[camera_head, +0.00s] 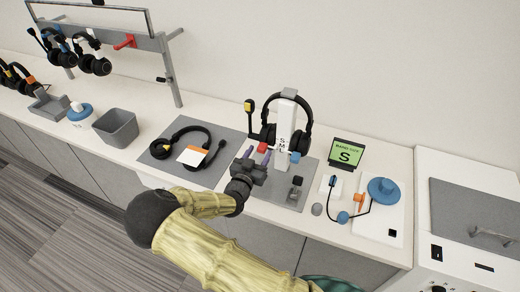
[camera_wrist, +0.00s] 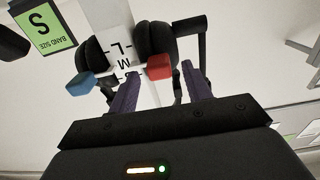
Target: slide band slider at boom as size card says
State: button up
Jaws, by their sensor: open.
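The headset (camera_head: 306,118) hangs on a white stand (camera_head: 287,112) marked S, M, L. A red slider block (camera_head: 262,147) is on the boom side, below the yellow-tipped boom (camera_head: 249,105). A blue slider block (camera_head: 295,157) is on the other side. The green size card (camera_head: 345,154) reads S. My gripper (camera_head: 258,153) is open in front of the red slider. In the wrist view, the red slider (camera_wrist: 159,67) shows between the purple fingers, apparently not gripped. The blue slider (camera_wrist: 83,84) is outside them. The exact mark at the red slider is unclear.
A dark mat with another headset and card (camera_head: 194,155) lies left of the stand. A grey bin (camera_head: 116,126) is farther left. To the right are a white tray with a blue disc (camera_head: 384,190) and a white box with a grey lid (camera_head: 475,215).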

aim_at(265, 136)
jog(key=shift+x, duration=0.9)
grip_shut()
jog(key=shift+w+r+p, duration=0.1)
jog(key=shift+r+p, duration=0.25)
jog(key=shift+r, duration=1.2)
grip_release()
jog(key=shift+r, duration=0.1)
